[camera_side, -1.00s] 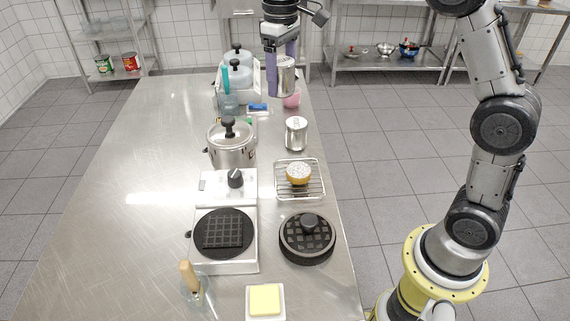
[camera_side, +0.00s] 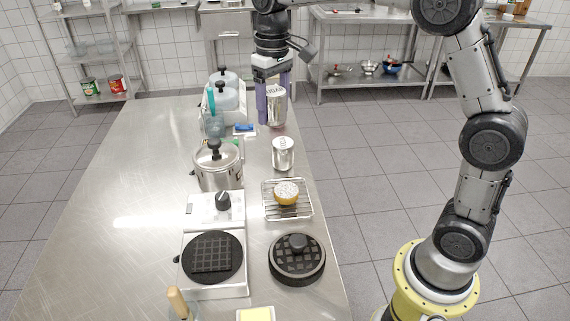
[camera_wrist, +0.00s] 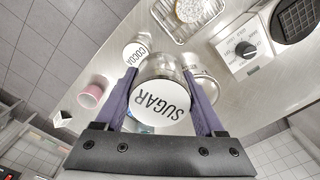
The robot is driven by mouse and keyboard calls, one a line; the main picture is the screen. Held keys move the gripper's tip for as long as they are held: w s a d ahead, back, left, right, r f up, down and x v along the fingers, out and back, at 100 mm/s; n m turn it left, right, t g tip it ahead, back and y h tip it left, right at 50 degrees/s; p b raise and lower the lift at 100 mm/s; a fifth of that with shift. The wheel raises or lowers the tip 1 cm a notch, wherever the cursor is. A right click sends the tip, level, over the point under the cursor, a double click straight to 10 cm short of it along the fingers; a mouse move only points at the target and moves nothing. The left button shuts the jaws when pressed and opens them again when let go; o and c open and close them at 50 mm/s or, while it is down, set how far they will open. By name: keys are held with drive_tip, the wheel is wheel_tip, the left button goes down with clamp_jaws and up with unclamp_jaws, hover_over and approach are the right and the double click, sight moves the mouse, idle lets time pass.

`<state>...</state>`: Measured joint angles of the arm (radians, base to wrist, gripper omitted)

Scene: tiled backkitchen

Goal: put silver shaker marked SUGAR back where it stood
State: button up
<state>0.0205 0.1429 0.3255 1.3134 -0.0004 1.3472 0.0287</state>
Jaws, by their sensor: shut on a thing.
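The silver shaker marked SUGAR (camera_side: 277,108) is held upright between the purple fingers of my gripper (camera_side: 272,112), towards the far end of the steel table. In the wrist view its white lid (camera_wrist: 162,107) with the word SUGAR faces the camera, and a finger lies on each side of it. I cannot tell whether its base touches the table.
A lidded pot (camera_side: 217,168), a wire rack (camera_side: 302,210) with a round topped item, and a waffle iron (camera_side: 212,257) stand nearer. The table's left side is bare.

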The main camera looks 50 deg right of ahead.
drive_tip(key=s+d+f+m, duration=0.3)
drive_tip(key=s+d, duration=0.4)
drive_tip(key=d, duration=0.1)
drive_tip(key=w+d+f, duration=0.1)
drive_tip(key=w+f, duration=0.1)
drive_tip(key=w, duration=0.2)
drive_tip(key=w+d+f, duration=0.1)
drive_tip(key=w+f, duration=0.2)
drive_tip(key=w, duration=0.1)
drive_tip(key=w+d+f, duration=0.1)
drive_tip(key=w+f, duration=0.2)
drive_tip(key=w, duration=0.1)
drive_tip(key=shift+d+f, duration=0.2)
drive_tip(key=shift+d, duration=0.05)
drive_tip(key=shift+w+d+f, duration=0.15)
drive_tip(key=shift+w+f, duration=0.35)
drive_tip(key=shift+f, duration=0.1)
drive_tip(key=shift+w+f, duration=0.2)
drive_tip(key=shift+f, duration=1.55)
drive_tip(key=shift+f, duration=0.2)
drive_tip(key=o, duration=1.5)
